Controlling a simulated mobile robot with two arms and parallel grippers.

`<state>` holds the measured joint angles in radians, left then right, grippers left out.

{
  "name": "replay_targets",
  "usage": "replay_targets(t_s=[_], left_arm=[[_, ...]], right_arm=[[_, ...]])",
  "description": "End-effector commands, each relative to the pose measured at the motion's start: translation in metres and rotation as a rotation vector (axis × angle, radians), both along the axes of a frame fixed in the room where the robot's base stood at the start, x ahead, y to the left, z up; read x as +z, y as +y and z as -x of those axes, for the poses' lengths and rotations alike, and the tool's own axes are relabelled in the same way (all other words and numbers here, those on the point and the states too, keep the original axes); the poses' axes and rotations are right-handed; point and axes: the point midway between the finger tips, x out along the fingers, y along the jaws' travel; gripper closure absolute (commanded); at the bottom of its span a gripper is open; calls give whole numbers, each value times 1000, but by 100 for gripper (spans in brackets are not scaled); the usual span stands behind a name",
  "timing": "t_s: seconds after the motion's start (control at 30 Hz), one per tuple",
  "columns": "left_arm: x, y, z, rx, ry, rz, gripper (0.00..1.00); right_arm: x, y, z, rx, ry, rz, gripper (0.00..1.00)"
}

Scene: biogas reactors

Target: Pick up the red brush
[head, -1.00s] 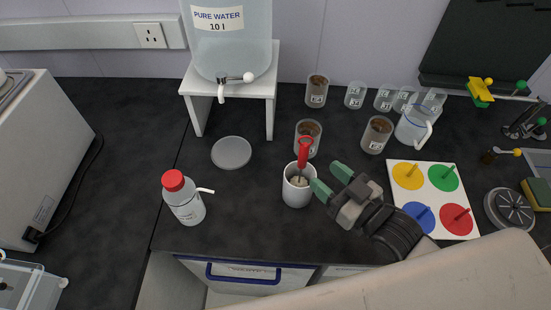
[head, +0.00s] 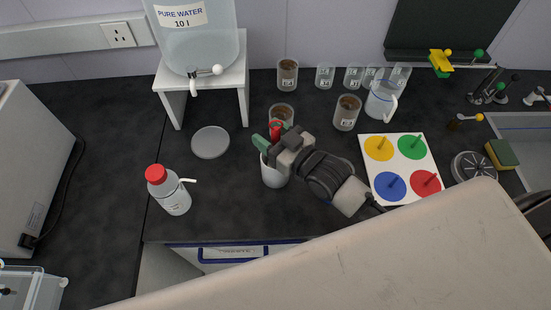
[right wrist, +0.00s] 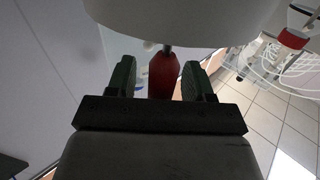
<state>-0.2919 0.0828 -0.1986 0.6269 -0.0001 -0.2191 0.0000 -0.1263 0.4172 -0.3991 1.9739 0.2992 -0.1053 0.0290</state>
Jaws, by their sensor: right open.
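The red brush (head: 275,128) stands in a white cup (head: 274,178) on the dark bench, mostly hidden by my gripper. My right gripper (head: 268,138) is over the cup with its green fingers on either side of the brush handle. In the right wrist view, the red handle (right wrist: 162,78) lies between the two open fingers (right wrist: 159,82), with a visible gap on both sides. A large pale rounded shape, which looks like the cup, fills the top of that view. My left gripper is not in view.
A beaker of brown material (head: 282,112) stands just behind the cup. A red-capped bottle (head: 170,190) and a round lid (head: 210,142) are to the left. A board of coloured discs (head: 401,166) lies right. The water tank (head: 195,45) stands on a white stand behind.

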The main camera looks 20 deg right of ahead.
Motion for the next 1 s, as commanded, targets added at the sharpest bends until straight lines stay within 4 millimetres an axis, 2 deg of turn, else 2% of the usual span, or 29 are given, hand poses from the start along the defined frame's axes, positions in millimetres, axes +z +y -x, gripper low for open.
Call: replay_targets(t_s=[0.13, 0.47, 0.8, 1.0], left_arm=[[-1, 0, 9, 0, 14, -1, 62], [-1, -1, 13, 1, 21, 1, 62], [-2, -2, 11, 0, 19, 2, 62], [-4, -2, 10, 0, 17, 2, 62]], right_arm=[[-1, 0, 0, 0, 0, 0, 48], [-1, -1, 1, 0, 1, 0, 99], [2, -1, 0, 0, -1, 0, 100], [22, -1, 0, -1, -3, -2, 100]])
